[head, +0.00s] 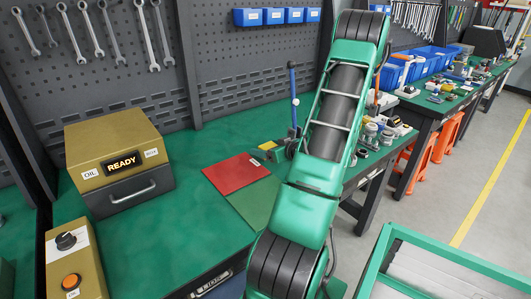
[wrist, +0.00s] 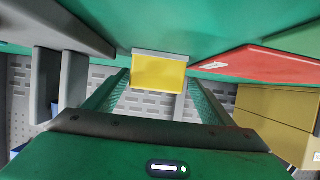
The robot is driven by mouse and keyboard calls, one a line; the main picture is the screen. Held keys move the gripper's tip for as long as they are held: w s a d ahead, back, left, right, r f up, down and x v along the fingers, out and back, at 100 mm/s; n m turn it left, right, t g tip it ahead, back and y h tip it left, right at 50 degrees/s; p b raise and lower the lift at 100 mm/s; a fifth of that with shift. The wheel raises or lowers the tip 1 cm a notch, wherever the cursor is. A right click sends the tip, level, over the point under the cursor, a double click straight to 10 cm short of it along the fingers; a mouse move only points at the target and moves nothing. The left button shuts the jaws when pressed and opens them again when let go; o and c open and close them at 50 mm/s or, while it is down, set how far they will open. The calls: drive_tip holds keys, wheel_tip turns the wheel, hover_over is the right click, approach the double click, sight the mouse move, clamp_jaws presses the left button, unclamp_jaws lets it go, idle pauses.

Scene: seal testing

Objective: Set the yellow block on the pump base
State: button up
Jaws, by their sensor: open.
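The yellow block (wrist: 159,72) is in the wrist view, in line with the gap between my two fingers, with a thin grey strip along its edge by the green bench. In the head view a small yellow patch (head: 268,146), seemingly the block, shows beside my gripper (head: 280,152). My gripper (wrist: 155,85) is open, one finger on each side of the block in the picture. I cannot tell whether the fingers touch it. I cannot make out the pump base with certainty; my arm hides part of the bench.
A red mat (head: 237,172) and a green mat (head: 253,203) lie left of my gripper. A gold oil box (head: 110,138) reading READY stands farther left. A blue upright lever (head: 293,95) rises close behind my gripper. Grey parts (wrist: 70,80) stand beside it in the wrist view.

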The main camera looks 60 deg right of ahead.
sight(262, 145)
drive_tip(key=x, duration=0.4)
drive_tip(key=shift+d, duration=0.3)
drive_tip(key=c, duration=1.3)
drive_tip(key=shift+c, duration=0.6)
drive_tip(key=shift+r, duration=0.15)
